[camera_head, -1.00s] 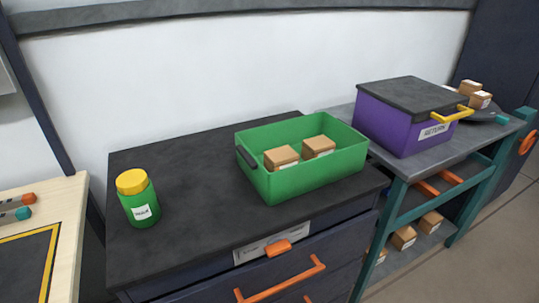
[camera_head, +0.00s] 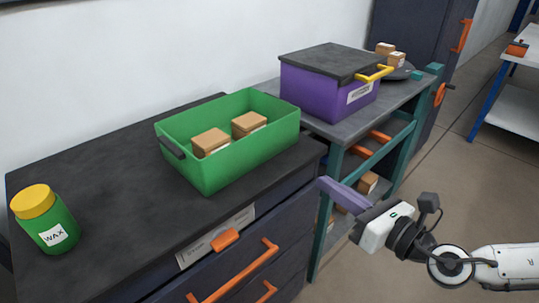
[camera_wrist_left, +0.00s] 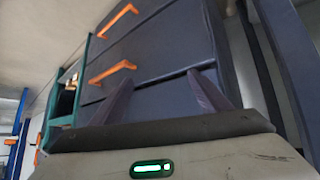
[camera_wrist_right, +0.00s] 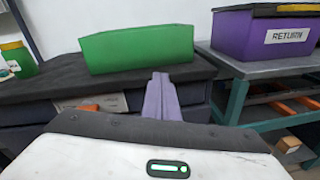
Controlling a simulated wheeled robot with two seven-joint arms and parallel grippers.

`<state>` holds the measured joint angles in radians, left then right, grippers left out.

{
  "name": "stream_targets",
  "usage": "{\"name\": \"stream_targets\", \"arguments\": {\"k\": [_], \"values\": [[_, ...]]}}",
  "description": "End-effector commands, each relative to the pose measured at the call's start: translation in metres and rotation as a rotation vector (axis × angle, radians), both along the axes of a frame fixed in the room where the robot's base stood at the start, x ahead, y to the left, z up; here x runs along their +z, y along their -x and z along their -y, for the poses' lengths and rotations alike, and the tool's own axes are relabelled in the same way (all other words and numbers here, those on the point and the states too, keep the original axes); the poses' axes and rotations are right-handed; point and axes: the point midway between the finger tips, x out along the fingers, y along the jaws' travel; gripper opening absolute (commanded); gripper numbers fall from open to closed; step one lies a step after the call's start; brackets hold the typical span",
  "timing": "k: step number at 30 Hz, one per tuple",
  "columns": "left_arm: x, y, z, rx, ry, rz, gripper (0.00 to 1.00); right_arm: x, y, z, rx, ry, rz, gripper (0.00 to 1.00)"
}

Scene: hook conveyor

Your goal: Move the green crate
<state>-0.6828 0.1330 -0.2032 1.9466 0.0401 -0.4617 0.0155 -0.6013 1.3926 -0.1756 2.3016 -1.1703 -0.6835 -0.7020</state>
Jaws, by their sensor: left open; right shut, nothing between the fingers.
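The green crate (camera_head: 213,168) stands upright on the dark top of a drawer cabinet, with two small cardboard boxes inside and a dark handle on its left end. It also shows in the right wrist view (camera_wrist_right: 137,50). My right gripper (camera_head: 325,183) is shut and empty, in front of the cabinet's right side and apart from the crate. In the right wrist view its fingers (camera_wrist_right: 161,78) are together, pointing toward the crate's lower edge. My left gripper (camera_wrist_left: 163,92) is open and empty, facing the drawer fronts low down; the head view does not show it.
A green wax jar (camera_head: 50,232) with a yellow lid stands left on the cabinet top (camera_head: 110,160). A purple lidded box (camera_head: 315,93) stands on a grey-topped bench at the right. Orange drawer handles (camera_head: 240,270) stick out in front. Cabinet top between jar and crate is clear.

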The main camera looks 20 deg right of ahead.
Motion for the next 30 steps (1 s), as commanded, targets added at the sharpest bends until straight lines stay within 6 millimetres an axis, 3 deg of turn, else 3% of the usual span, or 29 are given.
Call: {"name": "stream_targets", "arguments": {"k": [3,6,17,23,30], "values": [[-0.003,0.000,0.000,0.000,0.000,-0.002,0.70,0.021,0.002,-0.020,0.093,0.144,0.090,0.00],[-0.006,0.001,0.000,-0.001,-0.002,-0.005,0.70,0.028,0.002,-0.028,0.125,0.197,0.127,0.00],[-0.040,-0.003,0.007,-0.016,-0.003,0.002,0.70,0.024,-0.019,-0.038,0.129,0.203,0.139,0.00],[-0.032,-0.006,0.011,-0.018,0.005,0.012,0.70,0.029,-0.031,-0.036,0.111,0.206,0.132,0.00],[-0.038,-0.004,0.011,-0.016,0.009,0.007,0.70,0.030,-0.043,-0.045,0.124,0.200,0.135,0.00]]}}
